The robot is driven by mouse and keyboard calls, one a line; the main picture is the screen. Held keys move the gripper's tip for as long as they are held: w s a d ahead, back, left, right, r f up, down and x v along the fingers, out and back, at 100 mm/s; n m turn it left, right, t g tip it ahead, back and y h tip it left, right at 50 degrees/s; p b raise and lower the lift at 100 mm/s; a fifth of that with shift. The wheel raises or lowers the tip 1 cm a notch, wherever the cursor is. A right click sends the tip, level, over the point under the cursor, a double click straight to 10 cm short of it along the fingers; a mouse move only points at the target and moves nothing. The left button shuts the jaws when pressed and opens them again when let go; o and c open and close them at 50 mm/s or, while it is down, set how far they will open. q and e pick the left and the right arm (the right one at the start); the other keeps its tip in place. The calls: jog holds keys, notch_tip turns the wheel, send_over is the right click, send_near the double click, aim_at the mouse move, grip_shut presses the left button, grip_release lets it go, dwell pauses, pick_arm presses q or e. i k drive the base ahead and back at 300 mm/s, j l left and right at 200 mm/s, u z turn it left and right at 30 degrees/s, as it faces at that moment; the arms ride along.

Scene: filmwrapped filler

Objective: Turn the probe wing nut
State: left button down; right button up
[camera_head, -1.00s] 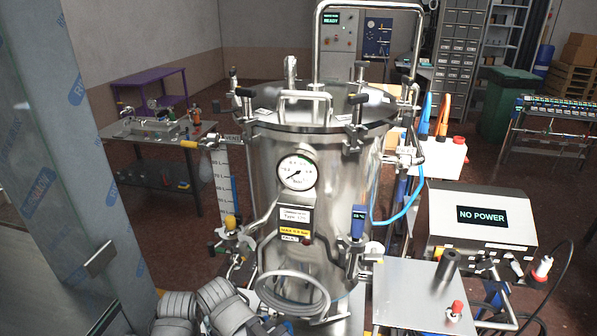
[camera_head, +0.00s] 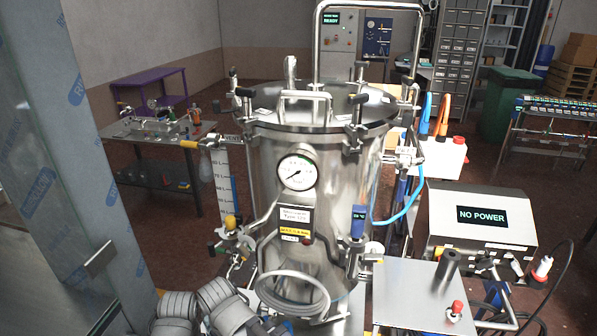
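A steel pressure vessel (camera_head: 335,185) stands upright in the middle, closed by a lid (camera_head: 325,108) with several black-knobbed clamps. A small blue probe display (camera_head: 358,219) sits on its front right, above metal fittings (camera_head: 354,246). The probe wing nut is too small to pick out for certain among these fittings. A round gauge (camera_head: 297,172) and a label plate (camera_head: 296,222) are on the vessel's front. Grey ribbed parts at the bottom left look like links of my own arm. Neither gripper shows.
A steel side table (camera_head: 415,305) with a red button stands front right, beside a box reading NO POWER (camera_head: 481,216). A blue hose (camera_head: 400,210) loops at the vessel's right. A film-wrapped post (camera_head: 75,150) blocks the left. A workbench (camera_head: 150,133) stands behind left.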

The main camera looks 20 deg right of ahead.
aim_at(372, 256)
jog(key=k+l+z, duration=0.1)
jog(key=z, duration=1.1)
jog(key=k+l+u, duration=0.2)
jog(key=l, duration=0.25)
jog(key=l+u, duration=0.2)
jog(key=l, duration=0.2)
jog(key=k+l+u, duration=0.2)
jog(key=l, duration=0.2)
jog(key=i+l, duration=0.05)
jog(key=i, duration=0.05)
